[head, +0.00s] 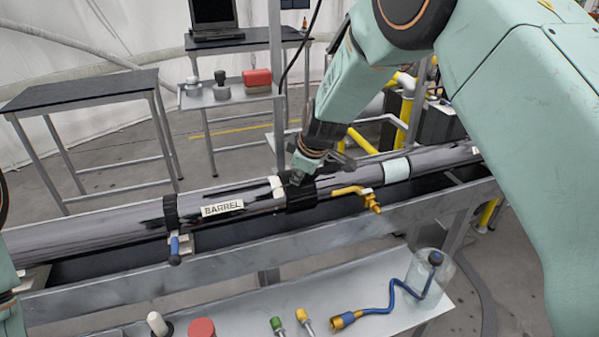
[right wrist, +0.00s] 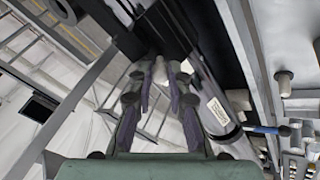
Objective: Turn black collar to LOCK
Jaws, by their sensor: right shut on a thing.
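The black collar (head: 300,198) wraps around the long grey barrel (head: 130,214), to the right of a label reading BARREL (head: 222,208). A white band sits just left of the collar. My right gripper (head: 303,178) comes down from above and is shut on the collar, covering part of its top. In the right wrist view its fingers (right wrist: 160,65) point at the dark collar, though the exact contact is hard to see. No LOCK mark is readable. My left gripper is not in view; only a bit of my left arm shows at the left edge.
A brass fitting (head: 358,193) sticks out right of the collar. A blue-handled clamp (head: 174,246) hangs at left. A front shelf (head: 255,322) holds a red cap, green and yellow fittings, a blue hose (head: 400,290) and a clear jar. Tables stand behind.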

